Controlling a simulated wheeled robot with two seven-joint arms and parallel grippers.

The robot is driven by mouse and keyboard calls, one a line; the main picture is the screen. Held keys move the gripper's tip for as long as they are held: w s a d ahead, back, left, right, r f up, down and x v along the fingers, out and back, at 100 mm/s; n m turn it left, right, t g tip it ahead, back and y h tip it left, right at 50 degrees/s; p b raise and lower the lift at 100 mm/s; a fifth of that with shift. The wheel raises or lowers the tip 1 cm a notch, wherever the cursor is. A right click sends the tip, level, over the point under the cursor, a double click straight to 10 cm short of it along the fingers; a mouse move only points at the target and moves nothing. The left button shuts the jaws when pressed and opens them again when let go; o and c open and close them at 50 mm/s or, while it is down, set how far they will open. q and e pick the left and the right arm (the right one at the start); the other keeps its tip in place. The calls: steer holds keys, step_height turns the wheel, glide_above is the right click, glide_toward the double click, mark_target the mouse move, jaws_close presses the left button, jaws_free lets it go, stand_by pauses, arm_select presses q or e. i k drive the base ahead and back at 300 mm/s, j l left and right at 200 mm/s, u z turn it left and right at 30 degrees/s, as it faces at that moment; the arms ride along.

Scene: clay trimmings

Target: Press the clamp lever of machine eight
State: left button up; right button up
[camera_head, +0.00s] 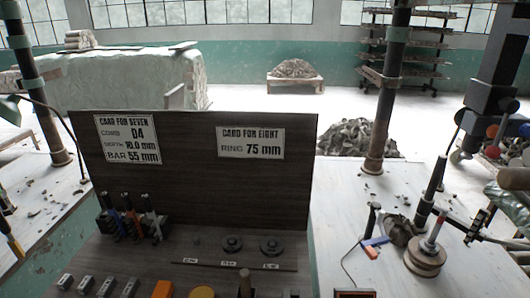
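The right bench (465,275) carries what appears to be machine eight, though no number is readable on it. A brown round stack (425,258) with a pale rod stands there, beside a dark grey rounded part (398,231). A short black upright handle (372,217) stands to its left, with a blue and orange piece (374,243) at its foot. A tilted black-gripped rod (431,190) rises behind the stack. I cannot tell which of these is the clamp lever. The card for eight (250,143) reads "RING 75 mm". Neither gripper can be made out.
A dark board (195,185) with the card for seven (128,139) stands between the benches. Before it are several coloured-handled tools (130,222), black discs (271,247) and small blocks (105,287). Pillars (386,100) rise behind. Trimmings lie on the left bench (40,205).

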mark_target(510, 106)
steer(key=z, duration=1.45)
